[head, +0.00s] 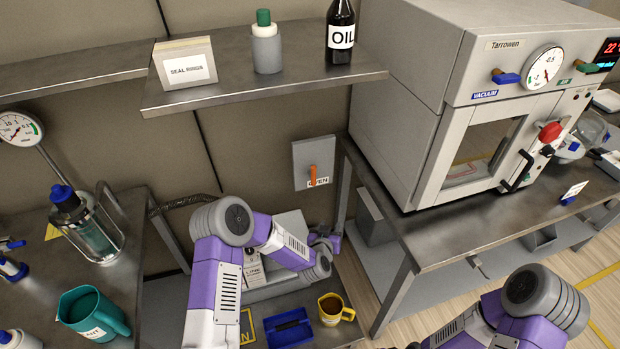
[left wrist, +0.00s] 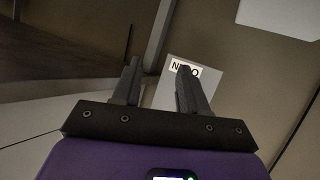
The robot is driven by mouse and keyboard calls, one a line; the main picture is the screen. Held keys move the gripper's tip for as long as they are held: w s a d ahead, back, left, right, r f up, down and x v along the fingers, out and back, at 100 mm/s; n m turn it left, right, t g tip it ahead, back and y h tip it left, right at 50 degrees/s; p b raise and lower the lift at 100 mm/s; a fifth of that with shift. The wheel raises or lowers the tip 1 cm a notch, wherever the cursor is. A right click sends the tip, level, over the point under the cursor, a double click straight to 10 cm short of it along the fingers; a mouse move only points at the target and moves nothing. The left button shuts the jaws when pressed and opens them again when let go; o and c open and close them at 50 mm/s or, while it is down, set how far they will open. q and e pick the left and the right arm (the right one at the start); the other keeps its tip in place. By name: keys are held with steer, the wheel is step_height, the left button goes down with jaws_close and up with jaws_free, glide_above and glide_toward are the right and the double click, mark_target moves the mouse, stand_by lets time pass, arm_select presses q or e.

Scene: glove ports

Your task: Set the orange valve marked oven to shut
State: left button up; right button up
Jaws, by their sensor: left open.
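The orange valve lever (head: 312,174) is on a grey plate (head: 300,155) on the back wall. It hangs roughly upright, its lower end over a white label (head: 322,182) that it partly covers; the readable letters look like "PEN". My left gripper (head: 323,236) is below the plate, apart from the lever in the head view and partly hidden by its own arm. In the left wrist view my open gripper (left wrist: 160,68) faces the plate (left wrist: 155,98). My right gripper is out of view.
A shelf (head: 250,90) with a card box, a bottle and an oil bottle juts out above the plate. The vacuum oven (head: 430,110) on its bench is to the right. A yellow mug (head: 334,310) and blue tray (head: 288,328) are below my left arm.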

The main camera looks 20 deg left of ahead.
mark_target(314, 174)
arm_select(q)
steer(key=w+a+r+n+t+y, duration=0.1)
steer(key=w+a+r+y, duration=0.1)
steer(key=r, duration=0.1)
steer(key=w+a+r+n+t+y+b, duration=0.1)
steer(key=w+a+r+y, duration=0.1)
steer(key=w+r, duration=0.1)
steer(key=w+a+r+t+y+b, duration=0.1)
steer(key=w+a+r+y, duration=0.1)
steer(key=a+r+y, duration=0.1)
steer(key=shift+w+r+n, duration=0.25)
steer(key=shift+w+n, duration=0.15)
steer(key=shift+b+x, duration=0.9)
steer(key=shift+x, duration=2.45)
steer(key=shift+r, duration=0.1)
jaws_close()
